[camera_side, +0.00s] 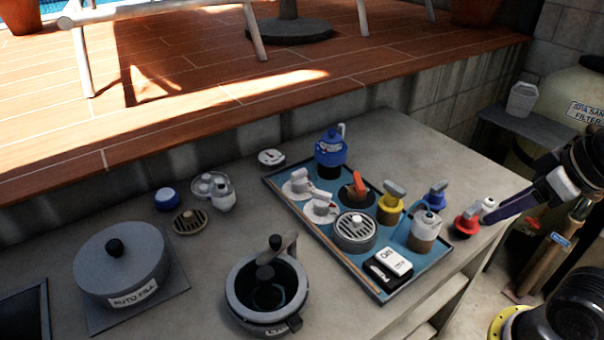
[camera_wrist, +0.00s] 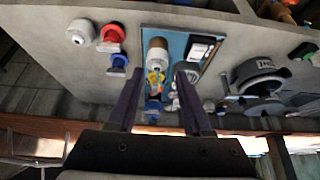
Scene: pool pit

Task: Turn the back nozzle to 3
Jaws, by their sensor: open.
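Two small white nozzles with pale round bases stand on the blue tray (camera_side: 340,254) in the side view. The one nearer the deck, the back nozzle (camera_side: 298,182), sits just behind the front nozzle (camera_side: 321,205). Their markings are too small to read, so I cannot tell the back nozzle's setting. My gripper (camera_side: 490,219) is at the right edge of the counter, well apart from both nozzles. In the wrist view my gripper (camera_wrist: 157,72) has its two purple fingers apart, with nothing held between them. The nozzles are not clearly distinguishable there.
The tray also bears a blue pot (camera_side: 331,150), an orange handle (camera_side: 358,186), a yellow valve (camera_side: 391,206), a bottle (camera_side: 425,232), a round grate (camera_side: 355,229) and an ON switch (camera_side: 396,261). A red valve (camera_side: 466,224) stands near my gripper. Grey pots occupy the left counter.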

